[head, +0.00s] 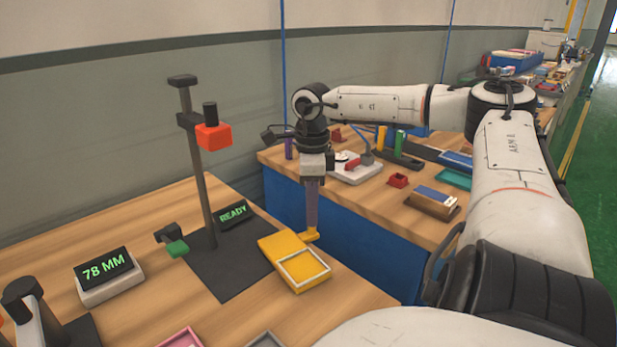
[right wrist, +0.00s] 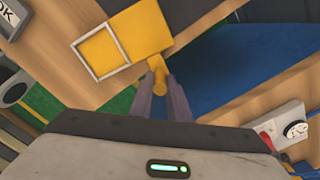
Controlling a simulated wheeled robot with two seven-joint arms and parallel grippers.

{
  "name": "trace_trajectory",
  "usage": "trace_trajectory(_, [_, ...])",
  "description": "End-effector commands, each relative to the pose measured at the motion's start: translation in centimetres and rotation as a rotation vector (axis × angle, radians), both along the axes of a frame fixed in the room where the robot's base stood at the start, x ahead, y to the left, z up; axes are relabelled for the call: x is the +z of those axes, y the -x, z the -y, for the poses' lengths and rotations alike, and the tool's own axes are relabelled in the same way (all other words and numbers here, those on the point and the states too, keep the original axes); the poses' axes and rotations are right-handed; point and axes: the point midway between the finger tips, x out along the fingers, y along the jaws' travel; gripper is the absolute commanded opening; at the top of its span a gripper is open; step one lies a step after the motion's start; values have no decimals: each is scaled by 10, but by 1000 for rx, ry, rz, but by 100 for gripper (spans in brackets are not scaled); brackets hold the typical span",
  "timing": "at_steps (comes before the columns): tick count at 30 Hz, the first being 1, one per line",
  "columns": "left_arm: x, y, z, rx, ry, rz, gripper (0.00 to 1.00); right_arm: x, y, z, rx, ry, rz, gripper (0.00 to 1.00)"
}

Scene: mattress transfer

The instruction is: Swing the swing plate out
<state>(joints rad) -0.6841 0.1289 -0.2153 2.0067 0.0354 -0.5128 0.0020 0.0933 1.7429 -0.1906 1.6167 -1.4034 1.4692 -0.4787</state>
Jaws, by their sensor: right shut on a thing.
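The swing plate (head: 284,252) is a yellow plate with a pale square frame on its front part. It lies at the right side of the near wooden table, touching the right edge of a dark base. A yellow handle (head: 309,237) sticks out from its right side. My right gripper (head: 311,230) points down and is shut on this handle. The right wrist view shows the plate (right wrist: 122,38) beyond the fingers (right wrist: 160,92) and the handle between the fingertips. My left gripper is not in view.
A dark post (head: 198,165) with an orange-red block (head: 214,136) rises from the dark base (head: 225,282). A "78 MM" display (head: 104,268) and a "READY" display (head: 234,215) stand nearby. A blue-sided second table (head: 335,240) with several small items is across a gap.

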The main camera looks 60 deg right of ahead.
Motion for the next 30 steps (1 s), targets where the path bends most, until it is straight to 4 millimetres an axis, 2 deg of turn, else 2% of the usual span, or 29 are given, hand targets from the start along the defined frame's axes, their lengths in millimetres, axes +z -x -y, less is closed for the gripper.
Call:
trace_trajectory(17, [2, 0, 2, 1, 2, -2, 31, 2, -2, 4, 27, 4, 5, 0])
trace_trajectory(18, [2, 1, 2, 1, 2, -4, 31, 2, -2, 4, 27, 4, 5, 22])
trace_trajectory(20, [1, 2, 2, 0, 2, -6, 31, 2, -2, 4, 27, 3, 5, 32])
trace_trajectory(30, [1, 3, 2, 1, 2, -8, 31, 2, -1, 3, 27, 1, 2, 34])
